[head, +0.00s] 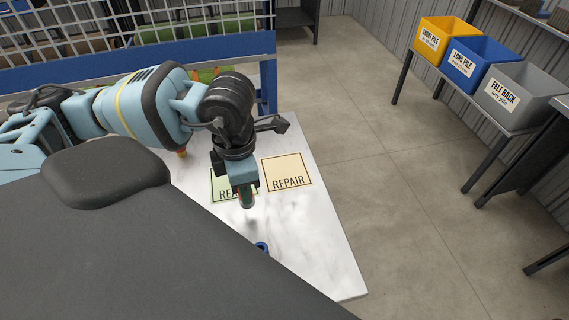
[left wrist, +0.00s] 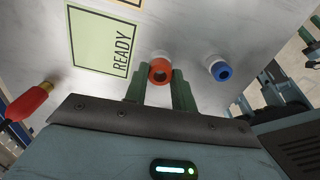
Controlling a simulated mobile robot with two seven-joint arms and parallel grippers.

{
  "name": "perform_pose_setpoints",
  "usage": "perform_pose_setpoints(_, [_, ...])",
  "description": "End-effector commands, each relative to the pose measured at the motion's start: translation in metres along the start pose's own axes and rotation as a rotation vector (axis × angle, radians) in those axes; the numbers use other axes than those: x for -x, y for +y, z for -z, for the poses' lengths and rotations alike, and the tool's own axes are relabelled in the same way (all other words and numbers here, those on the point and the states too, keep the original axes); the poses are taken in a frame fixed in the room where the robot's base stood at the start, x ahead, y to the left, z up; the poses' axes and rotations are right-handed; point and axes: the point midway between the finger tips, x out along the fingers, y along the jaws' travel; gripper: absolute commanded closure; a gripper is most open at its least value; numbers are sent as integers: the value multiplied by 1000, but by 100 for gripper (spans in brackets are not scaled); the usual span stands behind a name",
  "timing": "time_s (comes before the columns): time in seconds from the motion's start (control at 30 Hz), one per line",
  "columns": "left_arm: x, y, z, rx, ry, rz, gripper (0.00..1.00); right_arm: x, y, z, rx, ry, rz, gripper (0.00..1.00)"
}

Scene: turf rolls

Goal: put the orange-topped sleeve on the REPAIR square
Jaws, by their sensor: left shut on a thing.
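My left gripper (head: 247,203) is shut on the orange-topped sleeve (left wrist: 160,71). In the left wrist view the sleeve's orange ring shows between the two green fingers (left wrist: 159,92); its lower part is mostly hidden. In the head view the gripper points down over the white table, just in front of the gap between the READY and REPAIR squares. The cream REPAIR square (head: 287,172) is bare, to the right of and behind the gripper. The green READY square (head: 219,188) is partly hidden by my arm. My right gripper is not seen.
A blue-topped sleeve (head: 262,247) stands near the table's front; it also shows in the left wrist view (left wrist: 220,70). A red, yellow-tipped object (left wrist: 28,104) is at the left wrist view's left. Yellow, blue and grey bins (head: 447,40) stand far right. The table's right part is clear.

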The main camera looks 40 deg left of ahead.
Motion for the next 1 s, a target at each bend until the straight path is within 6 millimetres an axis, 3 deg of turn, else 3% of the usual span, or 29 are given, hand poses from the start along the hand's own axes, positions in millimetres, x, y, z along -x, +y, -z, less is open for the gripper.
perform_pose_setpoints(0.2, [6, 6, 14, 436, 0, -8, 98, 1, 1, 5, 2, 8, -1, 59])
perform_pose_setpoints(0.43, [10, 9, 24, 748, -1, -13, 98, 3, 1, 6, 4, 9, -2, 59])
perform_pose_setpoints(0.77, [11, 10, 25, 839, -3, -14, 98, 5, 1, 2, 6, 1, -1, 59])
perform_pose_setpoints(1.0, [9, 27, -7, 838, -7, -12, 98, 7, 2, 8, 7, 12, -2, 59])
